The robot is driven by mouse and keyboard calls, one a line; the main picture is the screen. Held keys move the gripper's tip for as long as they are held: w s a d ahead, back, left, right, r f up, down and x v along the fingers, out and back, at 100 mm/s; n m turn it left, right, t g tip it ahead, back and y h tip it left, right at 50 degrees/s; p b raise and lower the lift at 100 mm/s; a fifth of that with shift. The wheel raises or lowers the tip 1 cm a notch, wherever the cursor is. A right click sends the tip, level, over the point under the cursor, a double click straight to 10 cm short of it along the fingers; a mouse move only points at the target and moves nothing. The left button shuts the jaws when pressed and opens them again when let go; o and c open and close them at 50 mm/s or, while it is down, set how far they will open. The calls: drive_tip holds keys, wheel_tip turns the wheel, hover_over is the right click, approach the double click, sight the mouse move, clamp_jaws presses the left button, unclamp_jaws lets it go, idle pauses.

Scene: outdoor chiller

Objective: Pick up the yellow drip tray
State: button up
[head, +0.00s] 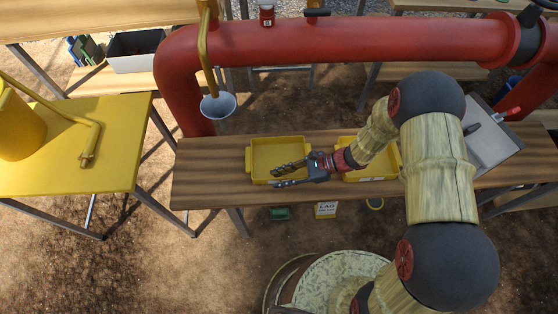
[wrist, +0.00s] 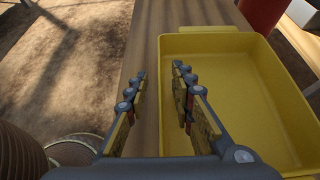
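A shallow rectangular yellow tray (head: 265,153) sits on the wooden bench on the left in the head view. It fills the right of the wrist view (wrist: 235,65) and looks empty. A second yellow tray (head: 390,160) stands to its right, partly hidden behind my arm. My gripper (head: 273,176) is at the front edge of the left tray. In the wrist view my gripper (wrist: 160,72) is open: one finger is over the tray side and the other over the bench, with the tray's edge near the gap. I cannot tell its exact height or any contact.
The wooden bench (head: 215,172) has free room left of the tray. A red pipe (head: 330,42) runs behind it, with a funnel (head: 218,105) hanging nearby. A grey metal case (head: 490,140) stands at the right. A yellow table (head: 110,165) is at the left.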

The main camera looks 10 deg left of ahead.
drive_tip(key=shift+c, duration=1)
drive_tip(key=c, duration=0.4)
clamp_jaws()
